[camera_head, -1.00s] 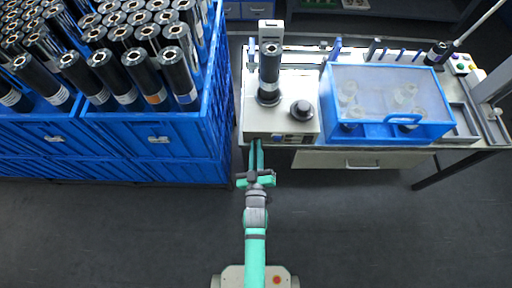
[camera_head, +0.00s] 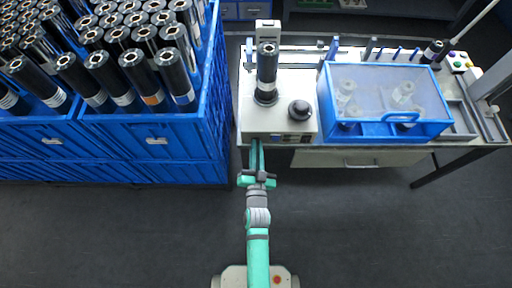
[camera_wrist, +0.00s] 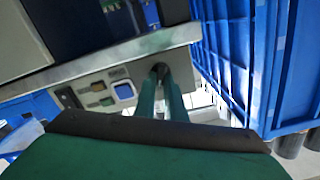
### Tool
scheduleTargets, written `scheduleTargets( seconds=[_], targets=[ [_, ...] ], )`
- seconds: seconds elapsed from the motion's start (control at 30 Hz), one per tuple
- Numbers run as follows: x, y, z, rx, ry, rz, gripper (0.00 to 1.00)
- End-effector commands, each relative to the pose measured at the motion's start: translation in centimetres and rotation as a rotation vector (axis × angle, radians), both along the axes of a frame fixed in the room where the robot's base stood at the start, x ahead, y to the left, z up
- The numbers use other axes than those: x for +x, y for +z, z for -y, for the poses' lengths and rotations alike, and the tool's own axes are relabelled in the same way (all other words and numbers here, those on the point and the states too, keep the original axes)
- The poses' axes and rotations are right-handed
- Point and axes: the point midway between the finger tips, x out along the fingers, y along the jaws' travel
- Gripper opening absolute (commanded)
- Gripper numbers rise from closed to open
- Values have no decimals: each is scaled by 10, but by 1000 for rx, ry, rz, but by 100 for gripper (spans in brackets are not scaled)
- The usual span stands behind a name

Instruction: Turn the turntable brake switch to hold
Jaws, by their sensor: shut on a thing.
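The beige machine (camera_head: 270,126) stands at the left end of the bench, with its front control panel facing me. In the wrist view, the panel (camera_wrist: 98,93) carries a blue square, small green and yellow parts and a dark switch. A small dark knob (camera_wrist: 160,70), seemingly the brake switch, sits at the panel's right end. My gripper (camera_wrist: 162,80) has its two green fingers at this knob and is shut on it. The fingers hide much of the knob, so its setting cannot be read. In the head view my gripper (camera_head: 255,146) reaches the machine's front left corner.
A blue crate (camera_head: 158,140) full of dark rolls stands close on the left; its wall also shows in the wrist view (camera_wrist: 245,55). A lidded blue box (camera_head: 385,130) is on the bench to the right. The floor in front is clear.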

Motion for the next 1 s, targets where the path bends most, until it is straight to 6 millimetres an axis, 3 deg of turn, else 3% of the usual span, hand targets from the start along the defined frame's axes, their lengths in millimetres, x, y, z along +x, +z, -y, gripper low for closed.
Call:
scheduleTargets(
  seconds=[0.3,0.77,0.8,0.87,1.0],
  targets=[
    [-1,-1,1,99,0,-1,0],
    [-1,-1,1,114,0,-1,0],
    [-1,-1,1,113,0,-1,12],
    [-1,-1,1,113,0,-1,27],
    [-1,-1,1,113,0,0,29]
  ],
)
